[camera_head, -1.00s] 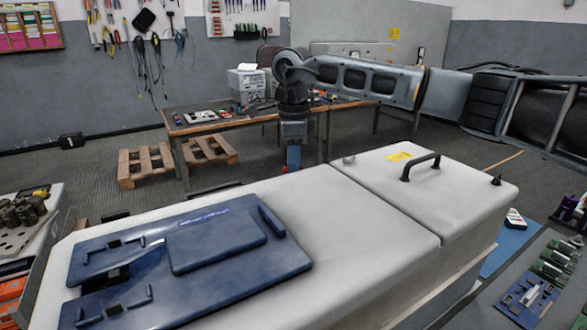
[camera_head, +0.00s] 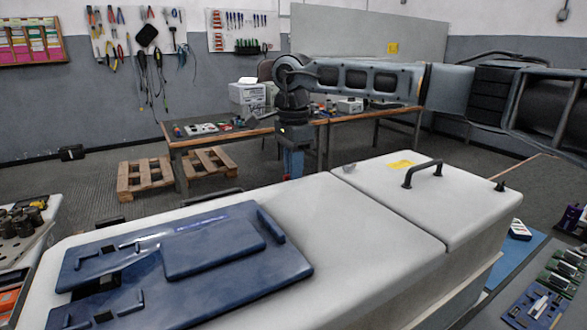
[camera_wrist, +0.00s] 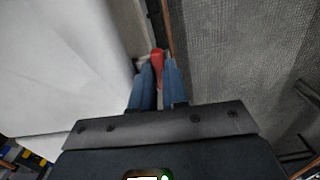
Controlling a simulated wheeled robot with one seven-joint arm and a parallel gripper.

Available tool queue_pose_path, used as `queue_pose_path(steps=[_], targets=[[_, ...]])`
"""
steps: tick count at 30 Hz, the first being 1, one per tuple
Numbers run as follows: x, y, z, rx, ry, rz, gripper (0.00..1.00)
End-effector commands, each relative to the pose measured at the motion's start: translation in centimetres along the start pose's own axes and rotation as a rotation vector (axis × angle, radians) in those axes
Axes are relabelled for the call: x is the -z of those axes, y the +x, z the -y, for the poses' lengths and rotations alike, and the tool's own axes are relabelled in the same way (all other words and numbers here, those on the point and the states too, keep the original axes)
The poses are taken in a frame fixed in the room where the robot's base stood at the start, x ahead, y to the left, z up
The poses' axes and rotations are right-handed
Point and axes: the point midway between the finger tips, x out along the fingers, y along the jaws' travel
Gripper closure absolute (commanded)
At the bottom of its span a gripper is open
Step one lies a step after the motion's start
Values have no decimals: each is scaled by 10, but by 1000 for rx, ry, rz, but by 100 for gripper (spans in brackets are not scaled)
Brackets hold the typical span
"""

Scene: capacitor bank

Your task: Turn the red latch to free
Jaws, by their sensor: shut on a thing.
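The red latch (camera_wrist: 157,58) shows in the wrist view at the edge of the pale cabinet, its red end standing out between my fingertips. My gripper (camera_wrist: 158,80) has two blue fingers, shut on the latch from both sides. In the head view my gripper (camera_head: 292,164) hangs down behind the cabinet's far edge. Only a speck of red shows there, and most of the latch is hidden behind the cabinet.
The pale cabinet (camera_head: 380,245) fills the foreground, with a blue panel (camera_head: 285,262) on top. Its right lid has a black handle (camera_head: 421,172). A wooden workbench (camera_head: 200,142) and a pallet (camera_head: 145,176) stand behind. Grey floor is open beside the cabinet.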

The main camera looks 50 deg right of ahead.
Motion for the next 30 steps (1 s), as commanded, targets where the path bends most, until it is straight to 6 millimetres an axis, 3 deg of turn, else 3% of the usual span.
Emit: queue_pose_path(steps=[5, 6, 13, 30], targets=[[-2, -2, 1, 4, -1, 3, 100], [-2, -2, 1, 4, -1, 3, 83], [-1, -1, 0, 2, 0, 1, 61], [0, -1, 0, -1, 62, 1, 61]])
